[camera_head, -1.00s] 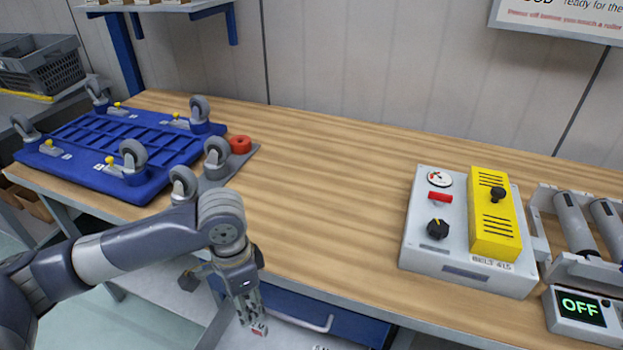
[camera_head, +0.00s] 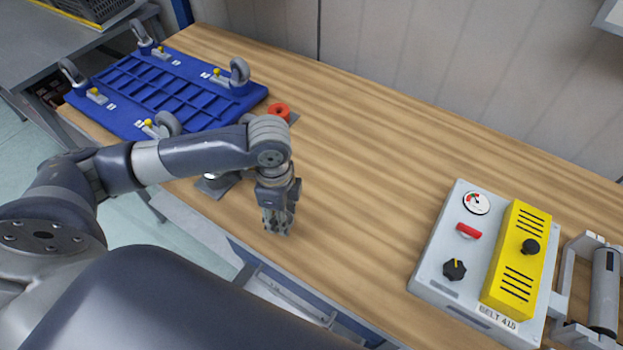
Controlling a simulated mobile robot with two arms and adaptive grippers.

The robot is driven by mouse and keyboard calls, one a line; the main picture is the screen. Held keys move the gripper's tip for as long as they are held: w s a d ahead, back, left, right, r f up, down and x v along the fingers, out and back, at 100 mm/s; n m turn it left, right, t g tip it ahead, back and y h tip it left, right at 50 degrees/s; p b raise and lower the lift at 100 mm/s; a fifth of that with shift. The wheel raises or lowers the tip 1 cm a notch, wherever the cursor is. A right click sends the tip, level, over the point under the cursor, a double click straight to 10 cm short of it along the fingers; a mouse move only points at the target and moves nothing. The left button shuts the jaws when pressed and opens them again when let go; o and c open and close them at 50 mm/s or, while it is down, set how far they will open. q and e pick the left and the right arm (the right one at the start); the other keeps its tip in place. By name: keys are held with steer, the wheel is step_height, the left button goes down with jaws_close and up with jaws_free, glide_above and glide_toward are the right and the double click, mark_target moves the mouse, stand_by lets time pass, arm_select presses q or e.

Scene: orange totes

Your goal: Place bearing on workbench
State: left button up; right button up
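The wooden workbench (camera_head: 375,165) runs across the view. My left gripper (camera_head: 277,226) points down over its front part, with the fingertips at or just above the wood. Its fingers look close together, but I cannot tell whether they are open or shut or whether something small is between them. I cannot make out a bearing for certain. A red ring-shaped part (camera_head: 279,112) sits on a grey plate behind my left wrist. My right gripper is not in view.
A blue caster-wheeled platform (camera_head: 165,92) lies wheels up at the left of the bench. A grey control box (camera_head: 445,240) with a yellow cover stands at the right, beside a roller unit (camera_head: 604,290).

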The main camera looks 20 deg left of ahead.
arm_select(q)
steer(key=w, duration=0.4)
steer(key=w+a+f+p, duration=0.1)
steer(key=w, duration=0.3)
steer(key=w+a+p, duration=0.1)
steer(key=w, duration=0.3)
steer(key=shift+w+a+f, duration=0.15)
steer(key=shift+w, duration=0.25)
steer(key=shift+w+p, duration=0.15)
steer(key=shift+p, duration=0.15)
step_height(320, 180, down, 3)
steer(key=shift+p, duration=0.65)
steer(key=shift+f, duration=0.3)
steer(key=shift+f, duration=0.2)
steer(key=o, duration=1.1)
steer(key=shift+r, duration=0.1)
